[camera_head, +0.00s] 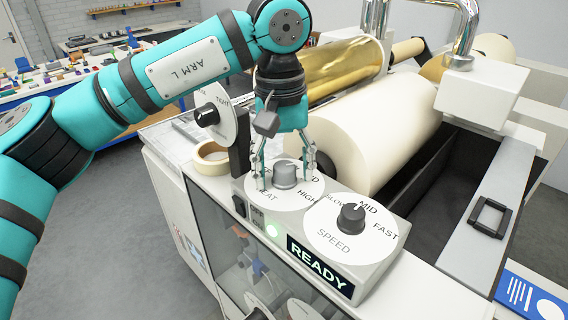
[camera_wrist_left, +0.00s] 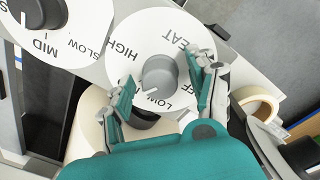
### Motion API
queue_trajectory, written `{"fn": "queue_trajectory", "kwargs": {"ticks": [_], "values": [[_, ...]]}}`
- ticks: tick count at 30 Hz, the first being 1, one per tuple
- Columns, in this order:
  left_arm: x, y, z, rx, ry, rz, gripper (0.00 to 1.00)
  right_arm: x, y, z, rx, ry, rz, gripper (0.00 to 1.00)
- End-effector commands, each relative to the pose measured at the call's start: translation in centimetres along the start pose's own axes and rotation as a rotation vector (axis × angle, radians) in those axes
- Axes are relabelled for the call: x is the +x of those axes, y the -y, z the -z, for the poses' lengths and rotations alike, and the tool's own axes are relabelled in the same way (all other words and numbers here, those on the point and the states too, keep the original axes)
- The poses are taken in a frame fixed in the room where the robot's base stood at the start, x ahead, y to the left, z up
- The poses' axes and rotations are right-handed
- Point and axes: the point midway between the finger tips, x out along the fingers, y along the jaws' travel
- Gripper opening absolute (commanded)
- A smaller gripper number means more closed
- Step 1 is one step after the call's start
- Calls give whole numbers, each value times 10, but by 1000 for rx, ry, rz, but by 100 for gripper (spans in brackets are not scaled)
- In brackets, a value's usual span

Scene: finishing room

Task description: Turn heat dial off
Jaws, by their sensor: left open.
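The heat dial has a grey round knob (camera_head: 286,175) on a white disc marked HEAT, HIGH and other words partly covered. My left gripper (camera_head: 285,184) reaches down over it, open, with one finger on each side of the knob. In the left wrist view the knob (camera_wrist_left: 160,75) stands between the two spread fingertips (camera_wrist_left: 159,82), with visible gaps. A pale mark on the knob's lower left side is near the LOW lettering; its exact setting is hard to read. OFF lettering is partly behind a finger. My right gripper is not in view.
The speed dial (camera_head: 352,217) sits just right of the heat dial, above a READY display (camera_head: 319,268). An upright dial (camera_head: 215,115) and a tape roll (camera_head: 211,158) are to the left. A big cream roller (camera_head: 375,125) stands close behind.

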Motion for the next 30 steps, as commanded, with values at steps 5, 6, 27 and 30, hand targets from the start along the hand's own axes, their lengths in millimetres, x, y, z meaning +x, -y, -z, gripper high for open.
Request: {"fn": "queue_trajectory", "kwargs": {"ticks": [5,6,27,30], "values": [[0,0,0,0,0,0,44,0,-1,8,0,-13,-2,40],[0,0,0,0,0,0,39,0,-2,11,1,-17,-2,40],[1,0,1,-95,-5,-1,3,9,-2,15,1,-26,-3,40],[2,0,1,-162,-7,-1,3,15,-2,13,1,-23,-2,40]]}}
